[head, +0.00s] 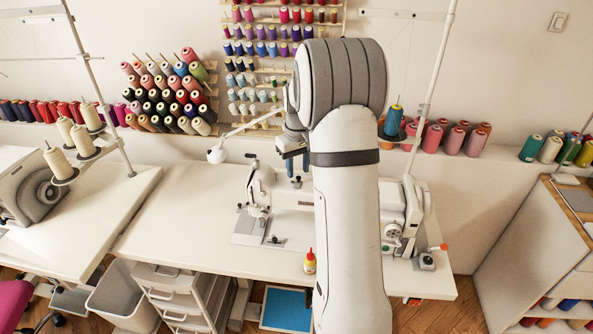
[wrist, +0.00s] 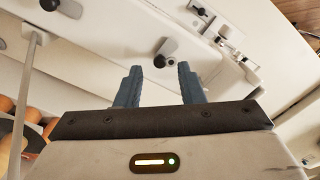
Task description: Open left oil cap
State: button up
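A white sewing machine (head: 262,185) stands on the white table, partly hidden by my arm. In the wrist view its pale top surface (wrist: 110,50) lies beyond my gripper. A small dark grey cap-like part (wrist: 168,47) with a rounded end sits on it, just beyond and between my fingertips. A similar dark part (wrist: 70,8) is at the upper left edge. I cannot tell for sure which is the left oil cap. My gripper (wrist: 159,68) is open and empty, its blue fingers apart. In the head view my gripper (head: 297,168) is above the machine.
A thread stand pole (head: 432,80) rises behind the machine's right side. A white lamp (head: 216,154) reaches in from the left. A small yellow bottle with a red tip (head: 310,262) stands at the table's front. The table's left part (head: 180,215) is clear.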

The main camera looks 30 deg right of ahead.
notch_tip(320, 180, up, 6)
jog(key=shift+r, duration=0.2)
dwell(0.4)
